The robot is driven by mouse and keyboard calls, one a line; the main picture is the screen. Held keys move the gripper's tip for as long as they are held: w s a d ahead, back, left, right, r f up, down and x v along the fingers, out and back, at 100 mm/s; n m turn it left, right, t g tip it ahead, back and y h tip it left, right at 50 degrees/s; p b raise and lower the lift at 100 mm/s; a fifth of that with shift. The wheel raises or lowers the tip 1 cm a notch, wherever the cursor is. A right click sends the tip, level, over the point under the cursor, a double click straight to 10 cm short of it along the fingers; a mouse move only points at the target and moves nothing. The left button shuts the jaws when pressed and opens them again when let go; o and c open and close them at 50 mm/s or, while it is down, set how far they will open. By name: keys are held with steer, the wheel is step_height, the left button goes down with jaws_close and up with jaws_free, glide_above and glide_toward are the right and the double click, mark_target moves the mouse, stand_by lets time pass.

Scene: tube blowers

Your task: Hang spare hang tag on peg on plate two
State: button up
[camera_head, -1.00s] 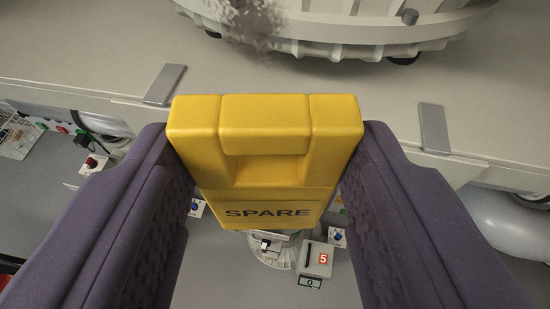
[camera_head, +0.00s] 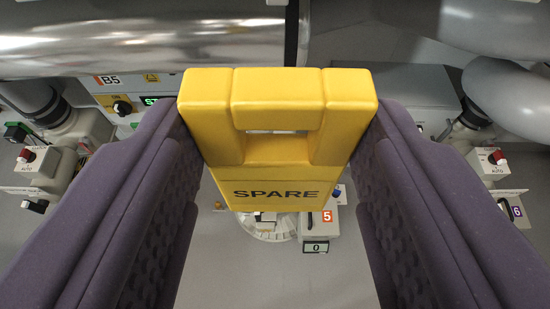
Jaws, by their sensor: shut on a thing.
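The spare hang tag (camera_head: 277,180) is yellow, with a thick top, a slot below it and the black word SPARE. My gripper (camera_head: 277,150) is shut on it, with one purple finger on each side of the tag. The tag hangs in the middle of the picture, above the grey floor, touching nothing but my fingers as far as I can see. No peg and nothing marked plate two can be made out in this view. The area right behind the tag is hidden by it.
A shiny metal pipe (camera_head: 150,40) runs across the top left. Grey ducts (camera_head: 500,90) bend at the top right. Control boxes stand left (camera_head: 42,165) and right (camera_head: 487,165). Grey floor (camera_head: 275,275) shows below.

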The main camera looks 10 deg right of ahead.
steer(key=shift+w, duration=0.15)
steer(key=shift+w+d+f+b, duration=0.1)
steer(key=shift+w+d+b, duration=0.1)
steer(key=shift+w, duration=0.45)
steer(key=shift+w+d+b, duration=0.15)
steer(key=shift+w, duration=0.45)
steer(key=shift+w+d+f+b, duration=0.1)
steer(key=shift+w+d+b, duration=0.1)
steer(key=shift+w, duration=0.45)
steer(key=w, duration=0.2)
steer(key=w+d+b, duration=0.1)
steer(key=w, duration=0.1)
steer(key=w+b, duration=0.1)
steer(key=w, duration=0.1)
steer(key=shift+w+d+f, duration=0.2)
steer(key=shift+w+f, duration=0.1)
steer(key=shift+f, duration=0.05)
steer(key=o, duration=1.1)
